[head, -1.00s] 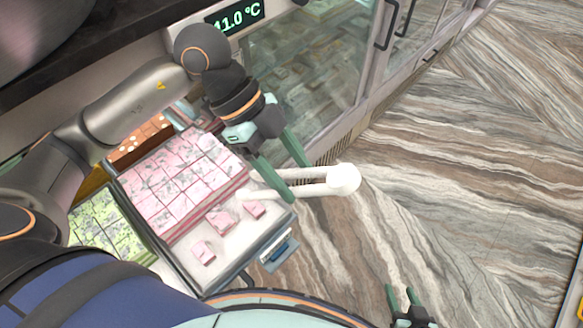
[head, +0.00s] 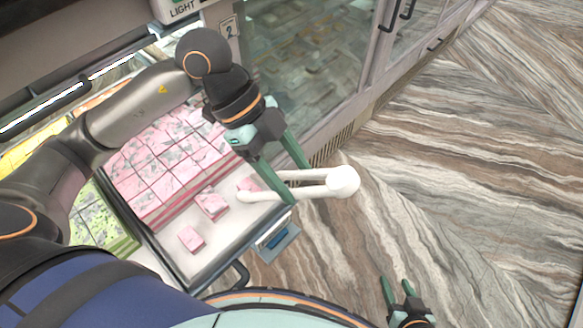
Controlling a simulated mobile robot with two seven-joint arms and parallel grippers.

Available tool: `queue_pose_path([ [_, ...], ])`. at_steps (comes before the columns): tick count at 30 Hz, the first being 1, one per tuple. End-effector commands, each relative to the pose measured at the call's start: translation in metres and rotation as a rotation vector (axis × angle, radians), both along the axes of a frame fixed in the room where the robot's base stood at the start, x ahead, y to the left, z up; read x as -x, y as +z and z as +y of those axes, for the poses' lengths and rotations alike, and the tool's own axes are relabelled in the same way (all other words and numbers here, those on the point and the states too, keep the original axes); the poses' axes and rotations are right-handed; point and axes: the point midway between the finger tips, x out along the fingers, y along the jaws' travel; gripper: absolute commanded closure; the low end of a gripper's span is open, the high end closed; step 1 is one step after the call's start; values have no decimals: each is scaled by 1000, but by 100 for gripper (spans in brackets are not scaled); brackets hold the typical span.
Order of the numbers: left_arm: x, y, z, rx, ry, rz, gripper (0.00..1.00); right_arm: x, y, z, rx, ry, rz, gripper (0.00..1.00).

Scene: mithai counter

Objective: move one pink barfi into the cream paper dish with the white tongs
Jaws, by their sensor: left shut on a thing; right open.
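My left gripper (head: 291,185) is shut on the white tongs (head: 341,183), holding them near their rounded end. The tongs' two arms point left, over the right part of the tray. Loose pink barfi pieces lie on the bare tray (head: 233,232): one (head: 191,238) near the front, one (head: 212,203) in the middle, and one (head: 248,185) by the tongs' tips. A block of pink barfi (head: 165,165) fills the back of the tray. My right gripper (head: 397,286) is open and empty over the floor at the bottom. The cream paper dish is not seen.
Green sweets (head: 99,222) lie in a tray to the left, and yellow ones (head: 32,148) beyond. A glass-fronted cabinet (head: 300,75) stands behind. A dark handle (head: 238,276) and a blue object (head: 274,236) are at the tray's front edge. The striped floor (head: 470,180) at right is clear.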

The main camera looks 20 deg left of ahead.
Motion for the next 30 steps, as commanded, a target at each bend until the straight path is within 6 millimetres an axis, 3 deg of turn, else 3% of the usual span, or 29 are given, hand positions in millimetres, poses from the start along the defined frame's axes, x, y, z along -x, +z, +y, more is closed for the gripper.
queue_pose_path([
  [10, 0, -2, 0, 1, 1, -1, 45, -3, 1, 1, 0, 4, -6, 50],
  [11, 0, -2, 0, 1, 1, -1, 40, -3, 1, 1, 1, 4, -6, 50],
  [27, 0, -2, 0, 1, 1, -1, 100, 0, -1, -2, 5, 2, -1, 50],
  [30, 0, -2, 0, 1, 1, -1, 100, 0, -1, -2, 5, 2, -1, 50],
])
